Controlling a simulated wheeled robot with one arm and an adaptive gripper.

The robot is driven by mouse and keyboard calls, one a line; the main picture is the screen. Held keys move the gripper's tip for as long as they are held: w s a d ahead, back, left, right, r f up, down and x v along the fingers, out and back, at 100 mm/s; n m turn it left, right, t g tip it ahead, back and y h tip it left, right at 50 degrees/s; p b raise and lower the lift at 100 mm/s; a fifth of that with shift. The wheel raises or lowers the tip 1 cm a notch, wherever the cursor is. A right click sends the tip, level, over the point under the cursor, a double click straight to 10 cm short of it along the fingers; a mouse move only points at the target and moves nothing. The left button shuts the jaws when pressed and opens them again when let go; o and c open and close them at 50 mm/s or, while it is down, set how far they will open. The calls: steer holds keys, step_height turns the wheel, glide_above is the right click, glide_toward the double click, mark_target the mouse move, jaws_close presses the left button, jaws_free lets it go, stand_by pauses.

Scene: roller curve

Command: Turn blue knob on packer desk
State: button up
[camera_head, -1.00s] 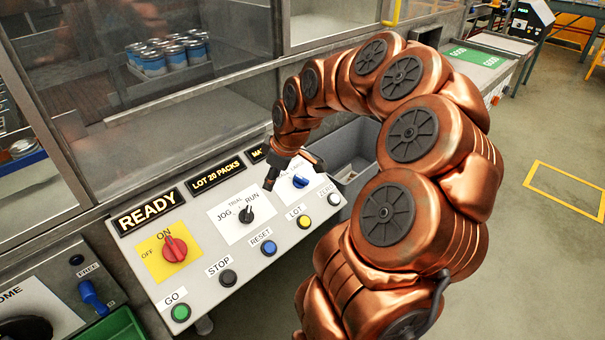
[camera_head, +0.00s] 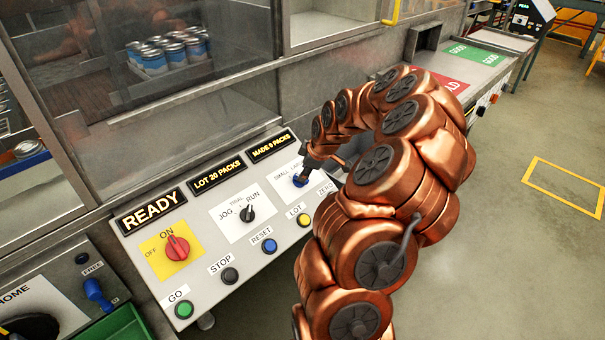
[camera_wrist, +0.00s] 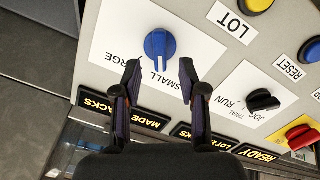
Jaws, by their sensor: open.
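The blue knob (camera_wrist: 160,44) sits on a white label plate marked SMALL and LARGE on the packer desk panel. In the head view the blue knob (camera_head: 301,181) shows at the right part of the panel, partly covered by my gripper. My gripper (camera_wrist: 160,78) is open in the wrist view, its two dark fingers on either side of and short of the knob, with nothing between the fingertips. In the head view my gripper (camera_head: 306,170) is over the knob's plate. Whether a finger touches the knob cannot be told.
The panel also has a black JOG/RUN knob (camera_head: 247,213), a red ON/OFF knob (camera_head: 177,247), a yellow LOT button (camera_head: 304,219), a blue RESET button (camera_head: 270,246), a black STOP button (camera_head: 229,275) and a green GO button (camera_head: 184,309). The metal housing (camera_head: 200,110) rises behind.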

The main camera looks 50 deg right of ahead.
steer(key=shift+p+x, duration=0.55)
steer(key=shift+x, duration=1.3)
steer(key=shift+c, duration=0.4)
jaws_close()
